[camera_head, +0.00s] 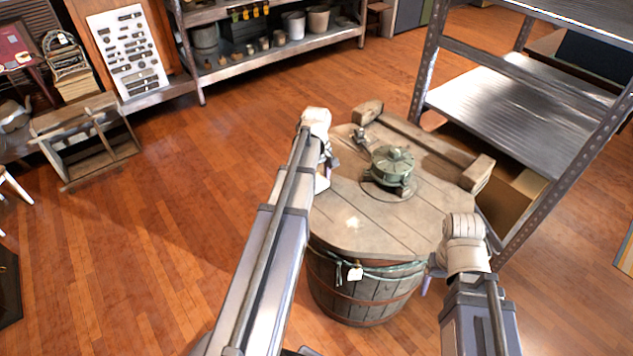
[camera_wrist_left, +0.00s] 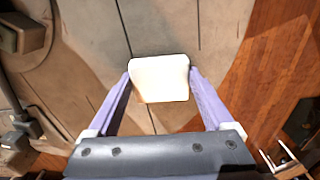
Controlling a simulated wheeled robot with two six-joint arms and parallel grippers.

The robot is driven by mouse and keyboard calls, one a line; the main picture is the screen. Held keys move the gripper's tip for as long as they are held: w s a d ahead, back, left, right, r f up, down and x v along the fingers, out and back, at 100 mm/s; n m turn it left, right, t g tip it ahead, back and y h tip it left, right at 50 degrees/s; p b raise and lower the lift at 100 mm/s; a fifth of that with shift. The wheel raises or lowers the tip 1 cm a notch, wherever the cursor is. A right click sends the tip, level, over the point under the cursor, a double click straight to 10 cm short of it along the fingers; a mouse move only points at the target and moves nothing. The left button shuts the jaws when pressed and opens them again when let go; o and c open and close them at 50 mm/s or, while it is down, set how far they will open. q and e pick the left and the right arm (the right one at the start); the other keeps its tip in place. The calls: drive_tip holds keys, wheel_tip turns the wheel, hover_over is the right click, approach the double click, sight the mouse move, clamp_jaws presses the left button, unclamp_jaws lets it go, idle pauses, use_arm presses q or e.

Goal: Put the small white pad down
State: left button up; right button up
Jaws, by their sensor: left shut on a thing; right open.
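The small white pad (camera_wrist_left: 160,80) is between the two purple fingers of my left gripper (camera_wrist_left: 160,73) in the left wrist view, with the barrel's plank top (camera_wrist_left: 75,55) behind it. In the head view, my left gripper (camera_head: 327,167) is over the left edge of the round wooden barrel top (camera_head: 385,228), and a bit of the white pad (camera_head: 322,184) shows under it. I cannot tell whether the pad touches the wood. My right gripper (camera_head: 428,284) is beside the barrel's right side, low and mostly hidden by its own wrist; it is open.
A green metal device (camera_head: 392,167) stands on the barrel top, with a wooden beam (camera_head: 420,142) at its far edge. The near part of the top is clear. A metal shelf rack (camera_head: 510,97) stands close on the right. Open wooden floor (camera_head: 180,200) lies to the left.

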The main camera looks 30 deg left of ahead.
use_arm(q)
drive_tip(key=shift+f, duration=0.2)
drive_tip(key=o, duration=1.1)
drive_tip(key=shift+c, duration=0.2)
drive_tip(key=shift+r, duration=0.15)
wheel_tip(320, 180, up, 12)
drive_tip(key=p, duration=1.2)
wheel_tip(320, 180, down, 12)
drive_tip(key=b, duration=1.2)
drive_tip(key=shift+r, duration=0.1)
